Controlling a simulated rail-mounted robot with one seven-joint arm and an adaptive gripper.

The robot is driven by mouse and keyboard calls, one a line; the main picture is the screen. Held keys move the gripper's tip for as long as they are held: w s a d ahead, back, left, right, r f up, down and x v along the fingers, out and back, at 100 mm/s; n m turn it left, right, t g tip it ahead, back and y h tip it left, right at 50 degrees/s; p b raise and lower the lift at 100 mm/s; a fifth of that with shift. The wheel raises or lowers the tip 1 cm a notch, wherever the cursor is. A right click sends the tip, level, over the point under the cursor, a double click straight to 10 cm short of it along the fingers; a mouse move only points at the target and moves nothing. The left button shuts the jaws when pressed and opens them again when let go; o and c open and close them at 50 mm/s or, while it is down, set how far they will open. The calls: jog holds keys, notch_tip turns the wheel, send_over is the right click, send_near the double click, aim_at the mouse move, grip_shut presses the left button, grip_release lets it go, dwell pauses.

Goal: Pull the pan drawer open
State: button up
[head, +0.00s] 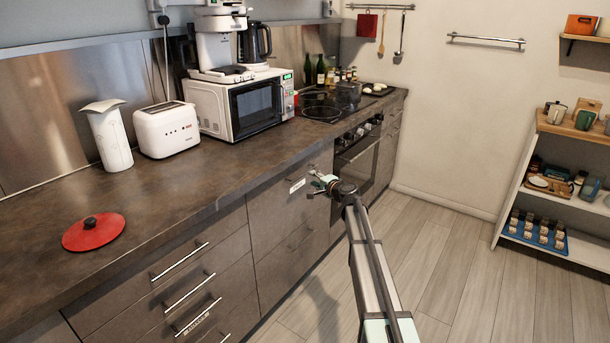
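The wide drawer front (277,212) left of the oven carries a small white label (297,186) near its upper right. A second front (290,265) sits below it. Both look closed, flush with the cabinet. The label is too small to read, so I cannot tell for sure which front is the pan drawer. My gripper (318,184) is just right of the label, near the top right of the upper front. Its fingers are small in view; I cannot tell whether they are open or shut, or whether they touch a handle. My arm hides part of the area below the oven.
The oven (356,165) is just beyond my gripper. The countertop (190,196) overhangs the fronts. Floor (435,265) to the right is clear, up to a shelf (512,190).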

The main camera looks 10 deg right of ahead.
aim_at(305, 174)
jog(key=x, duration=0.8)
jog(key=shift+w, duration=0.1)
grip_shut()
